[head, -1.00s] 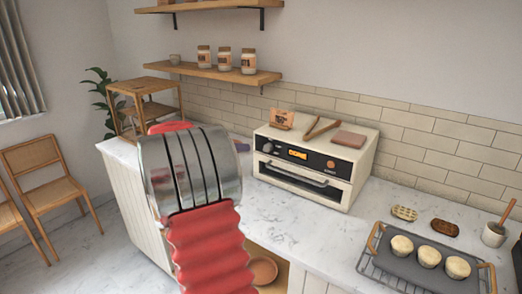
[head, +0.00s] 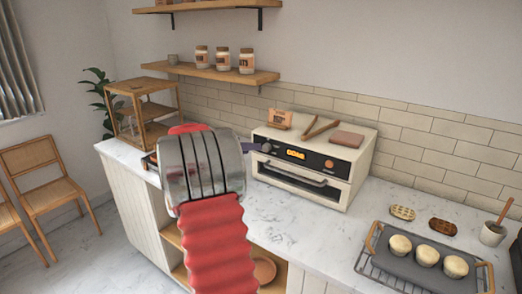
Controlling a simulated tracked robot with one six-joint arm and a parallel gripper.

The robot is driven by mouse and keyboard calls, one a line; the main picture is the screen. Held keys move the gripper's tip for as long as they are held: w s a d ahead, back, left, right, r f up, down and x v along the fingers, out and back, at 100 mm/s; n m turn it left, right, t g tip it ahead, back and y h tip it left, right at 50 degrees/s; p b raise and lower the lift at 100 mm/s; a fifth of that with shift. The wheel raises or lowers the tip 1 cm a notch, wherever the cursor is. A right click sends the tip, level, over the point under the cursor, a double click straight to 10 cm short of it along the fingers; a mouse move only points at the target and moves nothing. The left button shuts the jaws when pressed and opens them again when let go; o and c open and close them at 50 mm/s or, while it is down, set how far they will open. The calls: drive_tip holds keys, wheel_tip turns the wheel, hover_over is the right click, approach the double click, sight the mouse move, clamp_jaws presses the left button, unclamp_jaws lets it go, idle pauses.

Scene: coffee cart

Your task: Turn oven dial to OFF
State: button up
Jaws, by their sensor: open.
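The cream oven (head: 312,195) stands on the marble counter. Its black front panel has a lit orange display (head: 296,154), a silver dial (head: 267,147) at the left, and a copper-coloured round knob (head: 329,163) at the right. The dial's marks are too small to read. My gripper (head: 254,147) is mostly hidden behind my own arm. A small grey-purple part of it shows just left of the silver dial, close to it; I cannot tell if they touch. It is open and I see nothing held.
A tray with several buns (head: 400,262) sits at the front right, near two pastries and a white pot (head: 493,233). A wooden rack (head: 150,108) stands left. The counter before the oven is clear.

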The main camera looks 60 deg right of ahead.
sight(264, 148)
drive_tip(key=x, duration=0.7)
drive_tip(key=shift+d+f, duration=0.15)
drive_tip(key=shift+d, duration=0.1)
drive_tip(key=shift+c, duration=0.3)
drive_tip(key=c, duration=1)
drive_tip(key=shift+o, duration=0.2)
